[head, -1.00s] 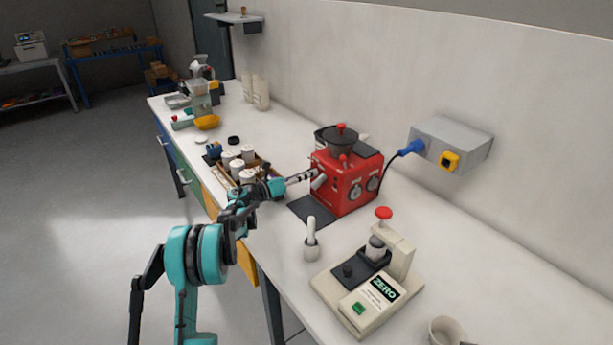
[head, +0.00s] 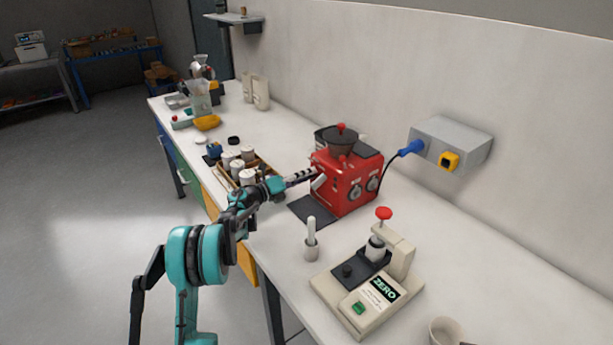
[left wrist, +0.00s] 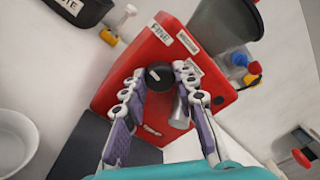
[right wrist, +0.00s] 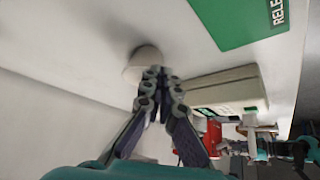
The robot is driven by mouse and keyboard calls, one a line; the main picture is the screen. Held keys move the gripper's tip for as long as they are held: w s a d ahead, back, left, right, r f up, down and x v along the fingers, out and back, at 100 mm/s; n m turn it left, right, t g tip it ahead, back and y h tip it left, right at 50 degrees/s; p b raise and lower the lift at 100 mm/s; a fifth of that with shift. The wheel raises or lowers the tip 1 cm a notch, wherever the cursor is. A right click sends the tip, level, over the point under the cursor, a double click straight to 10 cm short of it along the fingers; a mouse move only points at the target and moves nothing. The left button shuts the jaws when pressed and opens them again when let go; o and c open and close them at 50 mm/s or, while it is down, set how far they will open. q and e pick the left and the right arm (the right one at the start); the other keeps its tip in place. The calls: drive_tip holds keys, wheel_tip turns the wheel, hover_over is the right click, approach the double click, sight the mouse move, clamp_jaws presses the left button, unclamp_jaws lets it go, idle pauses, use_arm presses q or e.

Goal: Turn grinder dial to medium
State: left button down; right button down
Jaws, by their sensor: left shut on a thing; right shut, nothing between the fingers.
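The red grinder (head: 345,185) stands on the bench with a dark hopper on top. In the left wrist view its black dial (left wrist: 158,77) sits on the red face (left wrist: 140,55), with a label reading FINE above it and other small labels around. My left gripper (head: 314,172) reaches the grinder's left face. In the left wrist view its fingers (left wrist: 160,78) are closed around the dial, one on each side. The dial's pointer is not clear to see. My right gripper (right wrist: 161,75) shows only in the right wrist view, shut and empty, away from the grinder.
A dark mat (head: 312,209) lies before the grinder. A wooden tray of white canisters (head: 247,177) stands left of it, near my left arm. A blue-plugged cable runs to the wall box (head: 450,143).

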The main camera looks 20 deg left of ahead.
use_arm(q)
drive_tip(key=n, duration=0.7)
drive_tip(key=shift+t, duration=0.3)
idle(0.4)
drive_tip(key=c, duration=1.4)
unclamp_jaws()
drive_tip(key=shift+c, duration=0.2)
drive_tip(key=v, duration=1.2)
drive_tip(key=shift+r, duration=0.1)
